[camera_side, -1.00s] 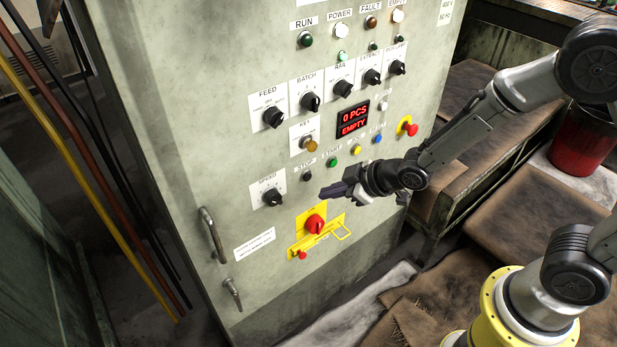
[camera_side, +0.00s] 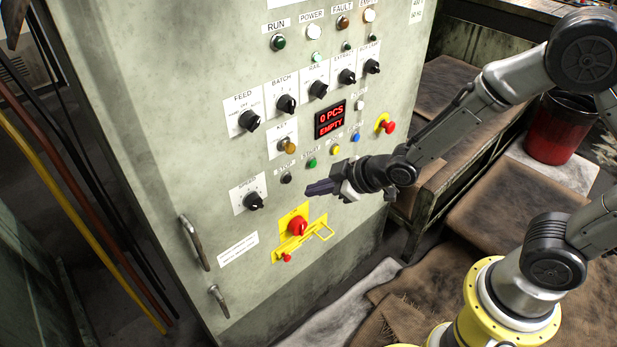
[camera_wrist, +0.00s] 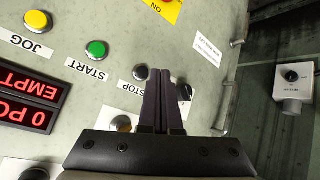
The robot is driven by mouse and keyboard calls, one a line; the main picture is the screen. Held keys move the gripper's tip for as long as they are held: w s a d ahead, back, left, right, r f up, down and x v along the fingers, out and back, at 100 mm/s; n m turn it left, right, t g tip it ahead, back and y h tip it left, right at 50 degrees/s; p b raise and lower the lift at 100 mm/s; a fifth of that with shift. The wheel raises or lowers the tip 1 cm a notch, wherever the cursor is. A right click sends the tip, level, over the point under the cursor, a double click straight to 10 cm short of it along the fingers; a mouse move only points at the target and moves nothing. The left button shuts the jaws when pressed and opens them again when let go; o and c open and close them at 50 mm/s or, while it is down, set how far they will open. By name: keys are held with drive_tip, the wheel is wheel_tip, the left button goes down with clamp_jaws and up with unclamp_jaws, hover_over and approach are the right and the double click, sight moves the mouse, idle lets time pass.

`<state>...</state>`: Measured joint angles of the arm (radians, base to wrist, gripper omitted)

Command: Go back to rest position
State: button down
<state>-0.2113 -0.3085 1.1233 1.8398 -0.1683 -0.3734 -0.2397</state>
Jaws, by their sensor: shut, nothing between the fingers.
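My gripper (camera_side: 312,188) is in front of the grey-green control cabinet (camera_side: 165,130), below the button row and above the red rotary switch (camera_side: 297,228) on its yellow plate. In the wrist view my gripper (camera_wrist: 163,74) has its two dark fingers together with nothing held. There the fingertips overlap the panel beside the black STOP button (camera_wrist: 141,72), and a dark knob shows partly behind them. I cannot tell the exact gap to the panel. The display (camera_side: 330,119) reads 0 PCS and EMPTY.
A red emergency button (camera_side: 388,127) sticks out at the panel's right side. A metal handle (camera_side: 194,243) is at lower left. A red bin (camera_side: 560,128) stands behind my arm. Brown mats (camera_side: 510,215) cover surfaces on the right. A grey box (camera_wrist: 293,85) shows in the wrist view.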

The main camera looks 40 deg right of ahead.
drive_tip(key=w+d+r+m+t+h, duration=0.1)
drive_tip(key=d+r, duration=0.1)
drive_tip(key=r, duration=0.6)
drive_tip(key=d+r+t, duration=0.1)
drive_tip(key=d+r, duration=0.1)
drive_tip(key=r, duration=0.5)
drive_tip(key=s+d+r+m+h, duration=0.1)
drive_tip(key=s+d+r+m, duration=0.3)
drive_tip(key=s+r, duration=0.45)
drive_tip(key=s+d+f+m+g, duration=0.1)
drive_tip(key=s+f+g, duration=0.2)
drive_tip(key=s, duration=0.5)
drive_tip(key=s+d+f+m+g, duration=0.1)
drive_tip(key=s+f+g, duration=0.1)
drive_tip(key=s, duration=0.7)
drive_tip(key=shift+s+d+f+g+h, duration=0.15)
drive_tip(key=shift+s+f+g+h, duration=0.05)
drive_tip(key=shift+f+g+h, duration=0.2)
